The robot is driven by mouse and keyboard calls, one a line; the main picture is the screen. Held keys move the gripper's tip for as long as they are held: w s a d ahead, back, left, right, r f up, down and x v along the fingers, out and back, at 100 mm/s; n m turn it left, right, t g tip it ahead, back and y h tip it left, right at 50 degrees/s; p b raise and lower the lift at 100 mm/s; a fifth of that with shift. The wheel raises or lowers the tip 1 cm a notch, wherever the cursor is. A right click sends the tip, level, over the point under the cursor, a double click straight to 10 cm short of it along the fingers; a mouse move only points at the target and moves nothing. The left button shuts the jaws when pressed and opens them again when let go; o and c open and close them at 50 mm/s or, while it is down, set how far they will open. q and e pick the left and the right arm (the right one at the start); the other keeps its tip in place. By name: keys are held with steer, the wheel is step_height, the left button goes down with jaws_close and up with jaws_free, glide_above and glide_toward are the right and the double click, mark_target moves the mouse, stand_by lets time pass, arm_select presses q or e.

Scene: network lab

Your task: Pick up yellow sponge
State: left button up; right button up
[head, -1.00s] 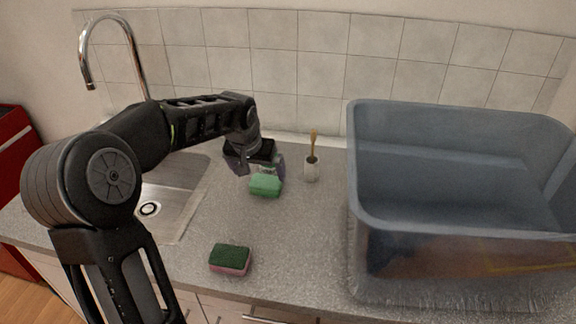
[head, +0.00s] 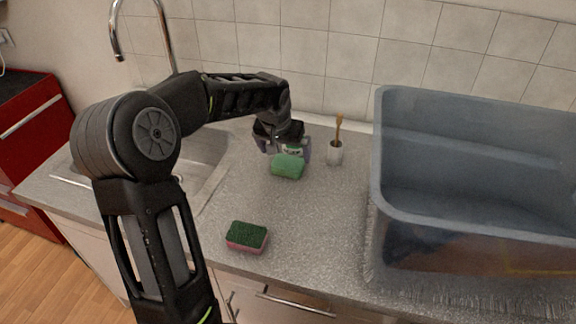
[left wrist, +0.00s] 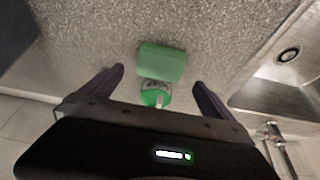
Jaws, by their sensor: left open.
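No plainly yellow sponge shows. A green sponge (head: 287,166) lies on the grey counter, just in front of my left gripper (head: 284,149). In the left wrist view the same green sponge (left wrist: 162,62) lies just beyond the fingertips, roughly centred between them. My left gripper (left wrist: 159,78) is open, with its purple fingers apart. A small container with green and white on it (left wrist: 155,94) shows between the fingers, behind the sponge. A second sponge (head: 246,237), dark green on top and pinkish below, lies near the counter's front edge. My right gripper is not in view.
A large grey-blue bin (head: 470,225) fills the counter's right side. A whitish cup with a brush (head: 335,153) stands right of the green sponge. The sink (head: 205,165) and tap (head: 165,35) are at the left. The counter between the two sponges is clear.

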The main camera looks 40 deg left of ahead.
mark_target(288, 162)
arm_select(q)
steer(key=shift+f, duration=0.2)
steer(key=shift+p+x, duration=0.95)
steer(key=shift+x, duration=1.45)
steer(key=shift+d, duration=0.1)
steer(key=c, duration=1.3)
steer(key=shift+c, duration=0.2)
steer(key=shift+r, duration=0.1)
